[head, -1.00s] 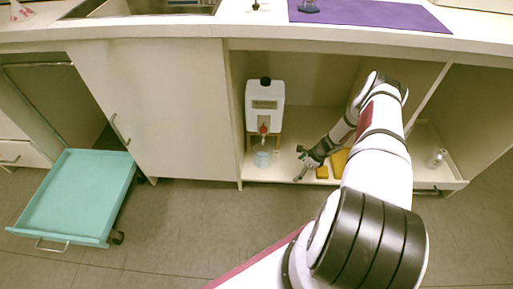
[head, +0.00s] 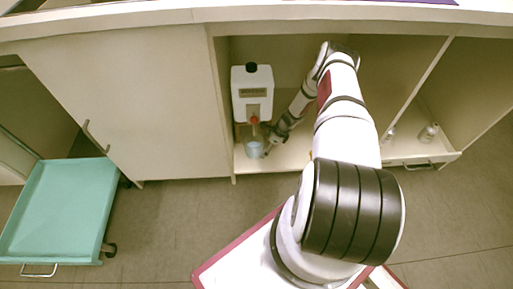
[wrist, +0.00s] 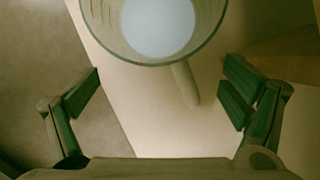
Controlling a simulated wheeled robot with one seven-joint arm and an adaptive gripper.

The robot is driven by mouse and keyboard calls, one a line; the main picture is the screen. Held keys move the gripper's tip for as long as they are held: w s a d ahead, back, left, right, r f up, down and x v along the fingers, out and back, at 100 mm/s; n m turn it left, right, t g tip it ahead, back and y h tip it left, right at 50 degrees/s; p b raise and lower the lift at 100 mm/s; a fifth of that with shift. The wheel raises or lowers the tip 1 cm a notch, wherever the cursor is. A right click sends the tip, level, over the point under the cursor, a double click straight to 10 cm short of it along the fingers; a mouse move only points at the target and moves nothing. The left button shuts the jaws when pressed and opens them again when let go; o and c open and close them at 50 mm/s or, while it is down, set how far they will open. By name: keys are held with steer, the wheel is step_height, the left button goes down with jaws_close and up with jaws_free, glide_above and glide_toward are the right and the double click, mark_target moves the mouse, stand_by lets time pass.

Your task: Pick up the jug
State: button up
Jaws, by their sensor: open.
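The jug (head: 254,148) is a small clear container with pale contents, standing in the open cabinet below the red tap of a white canister. In the wrist view the jug (wrist: 160,28) is at the top middle, seen from above, with its handle pointing down toward my gripper. My gripper (wrist: 165,88) is open, with its green-padded fingers spread wide on the left and right. The handle lies between the fingers' lines, and neither finger visibly touches the jug. In the head view my gripper (head: 268,147) is just right of the jug.
The white canister (head: 252,92) with its red tap stands behind and above the jug. The cabinet floor's front edge drops to the grey floor. A closed door (head: 125,105) is at left. A teal cart (head: 62,208) stands further left. Small containers (head: 429,132) sit at the right.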

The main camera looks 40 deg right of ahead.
mark_target(256, 144)
steer(key=w+a, duration=0.1)
steer(key=w, duration=0.1)
steer(key=w+a+b, duration=0.1)
steer(key=w+a, duration=0.1)
steer(key=shift+a+f+b, duration=0.1)
steer(key=shift+f+b, duration=0.35)
steer(key=shift+f, duration=0.15)
steer(key=shift+c, duration=0.6)
steer(key=c, duration=1.5)
steer(key=shift+r, duration=0.25)
steer(key=shift+c, duration=0.2)
